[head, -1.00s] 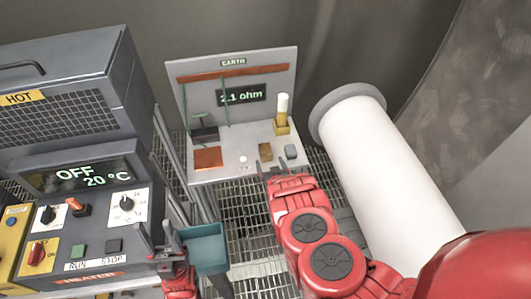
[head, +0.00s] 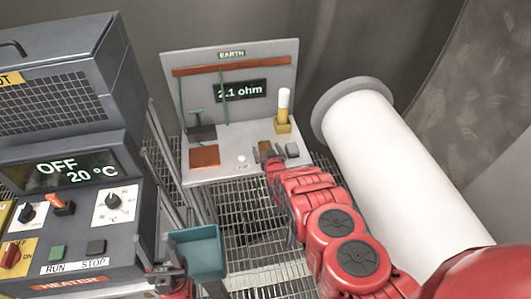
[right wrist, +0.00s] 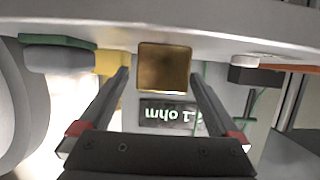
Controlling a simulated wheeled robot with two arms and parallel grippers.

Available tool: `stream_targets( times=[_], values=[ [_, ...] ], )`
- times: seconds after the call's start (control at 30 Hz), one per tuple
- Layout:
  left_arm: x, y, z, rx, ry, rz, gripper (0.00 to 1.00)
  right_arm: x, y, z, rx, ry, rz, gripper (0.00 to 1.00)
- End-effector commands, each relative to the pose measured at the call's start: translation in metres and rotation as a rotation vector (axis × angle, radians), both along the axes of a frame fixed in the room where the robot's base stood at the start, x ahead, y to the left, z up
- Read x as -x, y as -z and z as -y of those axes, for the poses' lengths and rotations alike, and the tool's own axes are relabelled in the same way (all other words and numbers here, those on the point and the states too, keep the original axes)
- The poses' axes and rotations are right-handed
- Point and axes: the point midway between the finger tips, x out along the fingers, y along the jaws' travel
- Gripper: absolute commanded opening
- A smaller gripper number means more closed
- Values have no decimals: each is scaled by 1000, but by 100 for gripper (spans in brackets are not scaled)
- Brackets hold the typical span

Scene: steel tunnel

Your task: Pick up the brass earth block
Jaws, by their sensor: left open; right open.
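The brass earth block (head: 265,147) is a small gold-brown block on the light shelf of the EARTH panel (head: 230,105). In the head view my right gripper (head: 268,157) is at the block and partly covers it. In the right wrist view the brass block (right wrist: 164,68) shows as a square face between the two spread fingertips of my right gripper (right wrist: 160,77), which is open. I cannot tell whether a finger touches it. My left gripper (head: 160,262) is open and empty, beside the heater and far from the block.
On the shelf are a copper plate (head: 204,156), a white knob (head: 241,161), a grey block (head: 292,150) and a yellow holder (head: 283,127) with a white-topped stick. A dark clamp (head: 201,132) stands at left. A thick white pipe (head: 400,160) lies right; a teal bin (head: 197,252) is below.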

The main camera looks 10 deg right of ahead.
Motion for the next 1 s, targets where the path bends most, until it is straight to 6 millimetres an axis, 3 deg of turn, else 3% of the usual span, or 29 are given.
stream_targets(
  times=[0.6, 1.0],
  values=[
    [0, -3, 0, 0, 0, -1, 50, -12, 3, -2, -2, -2, 0, 96],
    [0, -3, 0, 0, 0, 0, 50, -12, 3, -2, -2, -2, 0, 24]
  ],
)
